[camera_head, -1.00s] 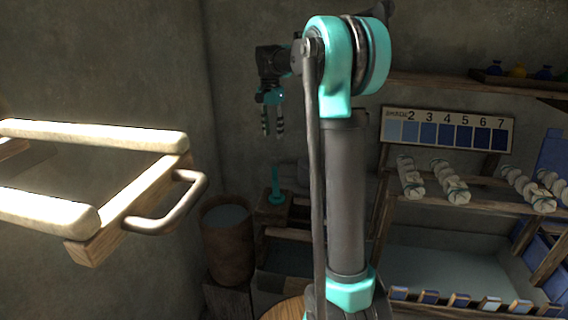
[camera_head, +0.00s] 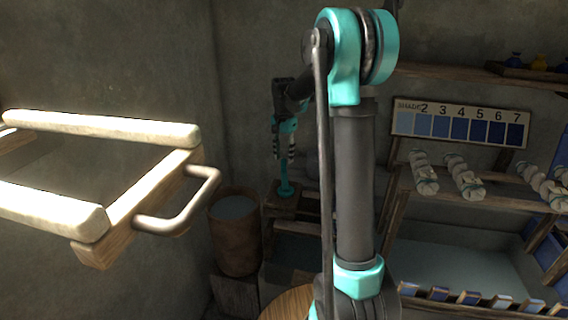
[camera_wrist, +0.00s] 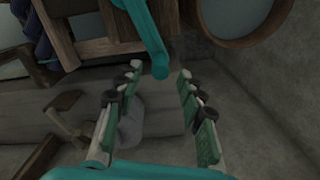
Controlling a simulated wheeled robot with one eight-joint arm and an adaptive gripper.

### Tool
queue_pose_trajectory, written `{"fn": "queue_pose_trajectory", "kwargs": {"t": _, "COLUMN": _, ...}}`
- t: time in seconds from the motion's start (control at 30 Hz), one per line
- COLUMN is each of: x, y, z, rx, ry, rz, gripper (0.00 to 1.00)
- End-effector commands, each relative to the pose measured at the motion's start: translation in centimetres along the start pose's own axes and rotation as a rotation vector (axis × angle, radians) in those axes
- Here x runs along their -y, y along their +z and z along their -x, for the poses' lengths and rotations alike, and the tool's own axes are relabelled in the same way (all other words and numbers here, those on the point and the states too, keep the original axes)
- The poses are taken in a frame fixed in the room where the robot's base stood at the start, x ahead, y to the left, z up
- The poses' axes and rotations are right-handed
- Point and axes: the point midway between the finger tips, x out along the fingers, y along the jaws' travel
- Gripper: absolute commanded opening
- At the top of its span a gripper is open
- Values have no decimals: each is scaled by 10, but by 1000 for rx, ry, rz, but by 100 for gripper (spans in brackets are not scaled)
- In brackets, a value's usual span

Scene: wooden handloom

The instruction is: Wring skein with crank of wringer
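The teal upright crank (camera_head: 286,188) stands on a small wooden block at the back, left of my arm. In the wrist view the teal crank (camera_wrist: 147,32) is a bent rod whose rounded end lies near my fingertips. My gripper (camera_head: 284,154) points down just above the crank. In the wrist view my gripper (camera_wrist: 160,70) is open, with the rod's end in the gap between the fingertips and no clear contact. I cannot make out a skein on the wringer.
A wooden frame (camera_head: 118,215) with a metal handle is at left. A round wooden tub (camera_head: 236,240) stands beside the crank's block. White twisted skeins (camera_head: 465,178) lie on a rack at right, below a shade chart (camera_head: 460,125). A wide vat (camera_head: 450,265) is below.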

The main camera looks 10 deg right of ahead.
Motion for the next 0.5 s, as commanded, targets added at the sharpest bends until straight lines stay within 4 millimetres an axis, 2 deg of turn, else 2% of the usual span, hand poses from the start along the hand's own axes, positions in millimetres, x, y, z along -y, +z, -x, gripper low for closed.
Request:
{"fn": "queue_pose_trajectory", "kwargs": {"t": 0.1, "x": 0, "y": 0, "z": -18, "rx": 0, "ry": 0, "rz": 0, "gripper": 39}}
{"fn": "queue_pose_trajectory", "kwargs": {"t": 0.2, "x": 0, "y": 0, "z": -28, "rx": 0, "ry": 0, "rz": 0, "gripper": 39}}
{"fn": "queue_pose_trajectory", "kwargs": {"t": 0.5, "x": 0, "y": 0, "z": -37, "rx": 0, "ry": 0, "rz": 0, "gripper": 39}}
